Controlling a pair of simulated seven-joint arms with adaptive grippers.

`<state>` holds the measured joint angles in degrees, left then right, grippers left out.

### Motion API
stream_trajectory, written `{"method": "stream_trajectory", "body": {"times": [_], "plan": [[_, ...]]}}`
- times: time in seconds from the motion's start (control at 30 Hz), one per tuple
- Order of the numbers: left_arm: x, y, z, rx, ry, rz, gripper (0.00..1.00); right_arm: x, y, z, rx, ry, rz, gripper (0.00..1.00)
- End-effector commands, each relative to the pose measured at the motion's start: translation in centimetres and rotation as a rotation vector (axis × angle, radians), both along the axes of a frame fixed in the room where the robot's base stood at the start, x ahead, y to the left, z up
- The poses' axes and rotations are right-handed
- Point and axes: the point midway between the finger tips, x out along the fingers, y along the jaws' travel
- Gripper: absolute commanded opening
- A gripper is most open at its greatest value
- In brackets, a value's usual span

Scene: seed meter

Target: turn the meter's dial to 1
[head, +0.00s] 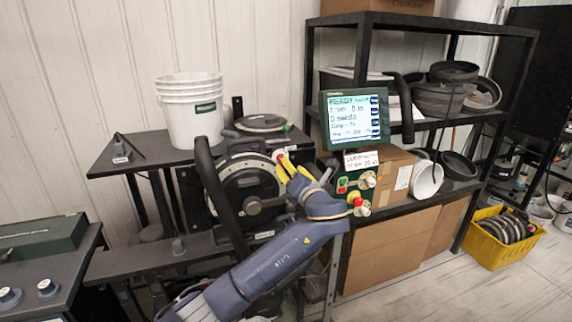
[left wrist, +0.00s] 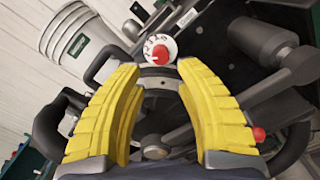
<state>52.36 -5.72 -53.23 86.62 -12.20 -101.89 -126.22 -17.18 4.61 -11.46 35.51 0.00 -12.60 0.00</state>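The meter (head: 246,190) is a dark round housing in the middle of the head view. Its dial (left wrist: 158,50) is a white numbered disc with a red knob, on the meter's upper rim. In the head view the dial (head: 278,155) is partly hidden by my left gripper (head: 288,165). My left gripper (left wrist: 160,75) has yellow fingers spread open, with the dial just beyond and between the tips in the left wrist view. I see no contact with the dial. The number at the pointer is too small to read surely. My right gripper is not in view.
White stacked buckets (head: 190,108) stand on the dark bench left of the meter. A screen (head: 354,119) reading READY and a control box with red and green buttons (head: 357,201) are to the right. A black curved handle (head: 215,190) rises in front of the meter.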

Motion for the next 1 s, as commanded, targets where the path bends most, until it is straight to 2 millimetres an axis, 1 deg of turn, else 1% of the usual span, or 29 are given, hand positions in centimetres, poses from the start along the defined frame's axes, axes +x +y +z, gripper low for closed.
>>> {"method": "stream_trajectory", "body": {"times": [0.03, 0.2, 0.4, 0.73, 0.77, 0.87, 0.9, 0.97, 1.0], "plan": [[-0.8, -0.3, -0.1, -0.002, 0.001, -0.002, 0.34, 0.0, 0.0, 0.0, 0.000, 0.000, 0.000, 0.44], [-2.6, -0.9, -0.1, -0.001, 0.001, -0.002, 0.34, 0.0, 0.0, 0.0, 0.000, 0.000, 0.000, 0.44], [-3.7, -1.2, 0.0, 0.000, 0.000, 0.000, 0.34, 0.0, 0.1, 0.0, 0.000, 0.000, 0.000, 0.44], [-3.9, -1.2, 0.0, 0.000, 0.000, 0.000, 0.34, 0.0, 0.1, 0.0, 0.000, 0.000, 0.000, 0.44], [-3.9, -1.2, 0.0, 0.000, 0.000, 0.000, 0.34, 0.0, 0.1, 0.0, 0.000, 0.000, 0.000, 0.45], [-3.8, -1.3, -0.1, -0.018, 0.001, -0.011, 0.34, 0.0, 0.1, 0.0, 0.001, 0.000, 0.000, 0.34], [-3.5, -1.3, -0.3, -0.041, 0.004, -0.025, 0.34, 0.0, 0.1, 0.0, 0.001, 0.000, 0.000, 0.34], [-3.0, -1.2, -1.7, -0.098, 0.015, -0.048, 0.34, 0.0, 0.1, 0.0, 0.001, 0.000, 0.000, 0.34], [-2.5, -1.2, -2.9, -0.153, 0.025, -0.071, 0.34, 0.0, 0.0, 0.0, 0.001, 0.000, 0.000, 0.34]]}}
